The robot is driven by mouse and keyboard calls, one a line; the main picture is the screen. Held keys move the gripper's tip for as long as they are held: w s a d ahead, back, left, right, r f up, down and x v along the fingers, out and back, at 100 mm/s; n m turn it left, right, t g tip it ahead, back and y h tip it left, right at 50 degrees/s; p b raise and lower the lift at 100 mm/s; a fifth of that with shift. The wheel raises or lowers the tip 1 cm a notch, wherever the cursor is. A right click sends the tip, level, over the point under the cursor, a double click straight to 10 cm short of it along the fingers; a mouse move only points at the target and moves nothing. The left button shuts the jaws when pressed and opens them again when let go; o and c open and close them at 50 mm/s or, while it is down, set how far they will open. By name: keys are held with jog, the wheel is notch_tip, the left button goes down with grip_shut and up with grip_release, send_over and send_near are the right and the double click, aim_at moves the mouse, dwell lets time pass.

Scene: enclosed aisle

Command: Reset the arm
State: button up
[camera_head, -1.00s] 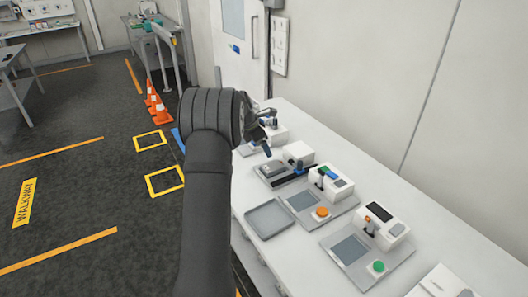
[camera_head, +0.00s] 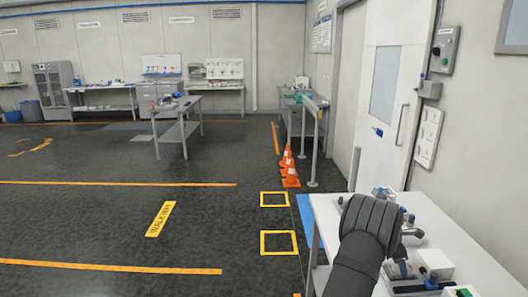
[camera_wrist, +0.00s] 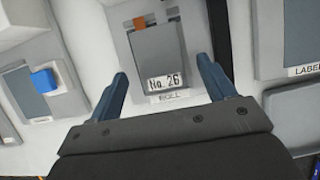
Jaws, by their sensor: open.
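My gripper (camera_wrist: 163,88) shows in the wrist view with its two blue-grey fingers spread wide and nothing between them. Beyond the fingertips is a grey-framed device (camera_wrist: 166,52) with a "No. 26" label (camera_wrist: 166,81) and an orange part at its top. How far the fingers are from it I cannot tell. In the head view, my dark arm rises at the lower right over the white bench, and it hides the gripper there.
The white bench (camera_head: 326,212) carries small devices, one of them white (camera_head: 433,263). A door (camera_head: 390,90) and wall boxes stand behind it. A blue block (camera_wrist: 44,80) shows in the wrist view. The floor at left is open.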

jog(key=shift+x, duration=1)
jog(key=shift+w+r, duration=0.1)
jog(key=shift+r, duration=1.75)
